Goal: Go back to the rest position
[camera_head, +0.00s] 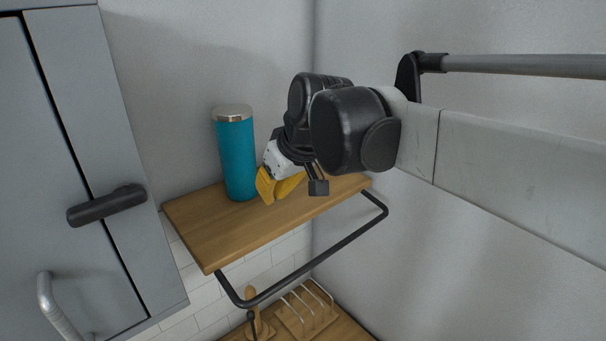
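My arm reaches in from the right edge of the head view. My gripper (281,184) hangs low over the wooden shelf, close to the right of a tall teal tumbler with a silver lid (238,155). Two yellow pieces show at the end of the white gripper body, and a small dark part hangs to their right. I cannot tell whether the yellow pieces touch the shelf or how far apart they stand. No held object can be made out. The tumbler stands upright on the shelf.
The wooden shelf (220,231) has a dark rail (330,250) along its front. A grey cabinet (60,130) with a black handle (107,205) stands at the left. A grey bar (520,65) crosses the upper right. A wooden rack (305,318) sits below the shelf.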

